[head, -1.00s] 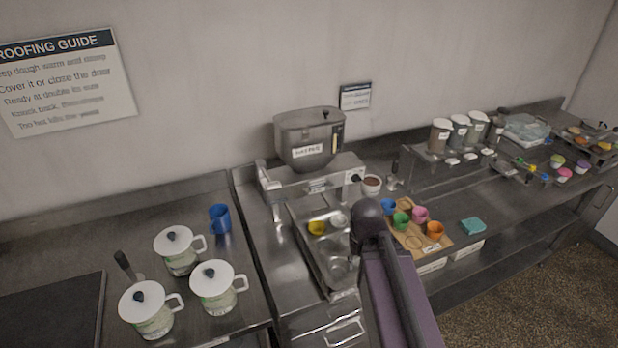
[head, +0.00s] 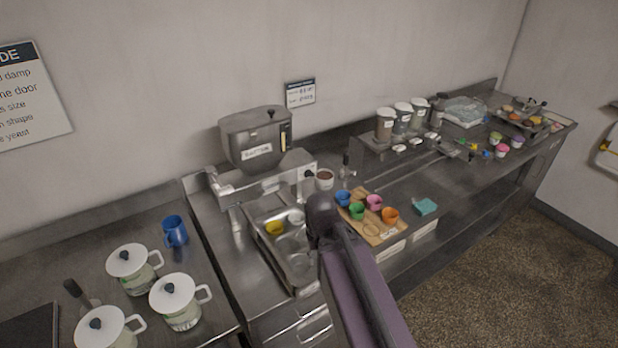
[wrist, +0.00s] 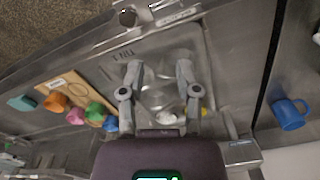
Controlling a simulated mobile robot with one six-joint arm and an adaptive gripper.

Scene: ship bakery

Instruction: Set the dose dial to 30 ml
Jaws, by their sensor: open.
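The batter dispenser (head: 256,142) stands against the wall in the head view, a grey hopper on a metal frame. A small dark knob (head: 308,174) at the right of its frame may be the dose dial; its setting is too small to read. The metal tray (head: 262,213) lies below the dispenser, with a yellow cup (head: 275,228) and a pale cup (head: 297,216) in it. My gripper (wrist: 159,70) is open and empty above the tray (wrist: 208,65) in the wrist view. In the head view my arm hides the gripper.
White-lidded jars (head: 181,302) and a blue mug (head: 175,231) stand left. A wall card (head: 300,93) hangs behind. Floor at right is clear.

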